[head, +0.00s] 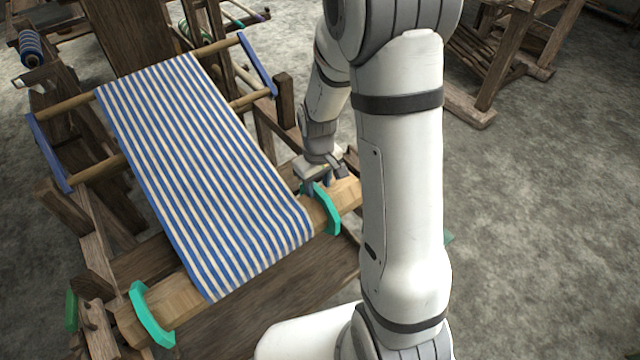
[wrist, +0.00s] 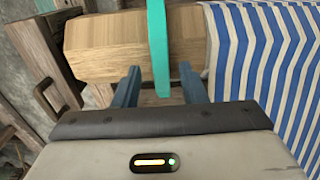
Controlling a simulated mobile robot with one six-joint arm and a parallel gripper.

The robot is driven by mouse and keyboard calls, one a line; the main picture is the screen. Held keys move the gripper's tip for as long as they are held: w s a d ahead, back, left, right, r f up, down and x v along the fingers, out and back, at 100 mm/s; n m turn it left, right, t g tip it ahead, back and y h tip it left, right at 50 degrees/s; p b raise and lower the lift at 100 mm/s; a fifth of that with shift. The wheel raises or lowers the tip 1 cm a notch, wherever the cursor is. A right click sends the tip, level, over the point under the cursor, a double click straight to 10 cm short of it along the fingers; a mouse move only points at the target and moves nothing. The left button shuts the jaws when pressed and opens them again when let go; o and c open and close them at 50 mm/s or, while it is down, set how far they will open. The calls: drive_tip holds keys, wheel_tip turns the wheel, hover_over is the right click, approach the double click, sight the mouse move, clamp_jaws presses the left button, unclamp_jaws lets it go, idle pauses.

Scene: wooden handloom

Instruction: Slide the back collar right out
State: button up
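Two teal collars sit around the wooden beam (head: 185,298), one at each side of the striped cloth (head: 205,175). The farther collar (head: 333,214) is at the right edge of the cloth, and the nearer collar (head: 147,312) is at lower left. My gripper (head: 318,188) is at the farther collar. In the wrist view the blue fingers of my gripper (wrist: 160,88) stand apart on either side of this collar (wrist: 158,45), with a gap on both sides. Bare beam (wrist: 105,48) shows left of it there, and cloth (wrist: 262,60) to its right.
A dark wooden post (wrist: 48,60) of the loom stands close to the beam's end in the wrist view. Another wooden frame (head: 500,65) stands at upper right. Open floor (head: 550,220) lies to the right.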

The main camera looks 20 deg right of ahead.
drive_tip(key=shift+f, duration=0.55)
clamp_jaws()
